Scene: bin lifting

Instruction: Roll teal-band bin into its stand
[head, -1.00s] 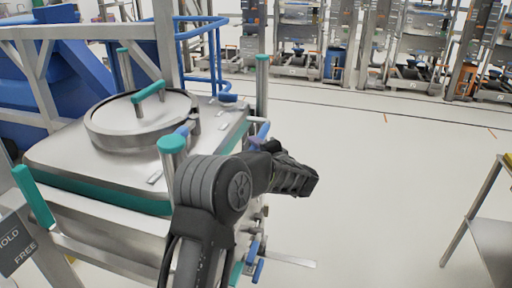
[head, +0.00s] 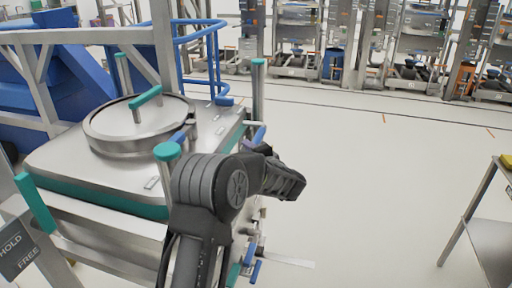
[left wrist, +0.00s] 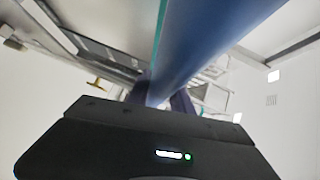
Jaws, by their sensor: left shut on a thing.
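The teal-band bin (head: 75,168) is a steel box with a teal band, a round lid (head: 115,122) and teal-topped corner posts. It fills the left of the head view. My left gripper (head: 260,148) is at the bin's right side, mostly hidden behind my own black arm. It is shut on a blue bar, a handle at that side. The blue bar (left wrist: 205,45) runs between its dark fingers in the left wrist view. My right gripper is not in view. I cannot tell for certain which structure is the bin's stand.
A grey frame (head: 165,45) with a blue machine (head: 75,85) and blue rails (head: 205,22) stands behind the bin. A HOLD/FREE sign (head: 18,250) is at lower left. A steel table (head: 480,225) stands at right. Open floor (head: 370,190) lies between; racks line the back.

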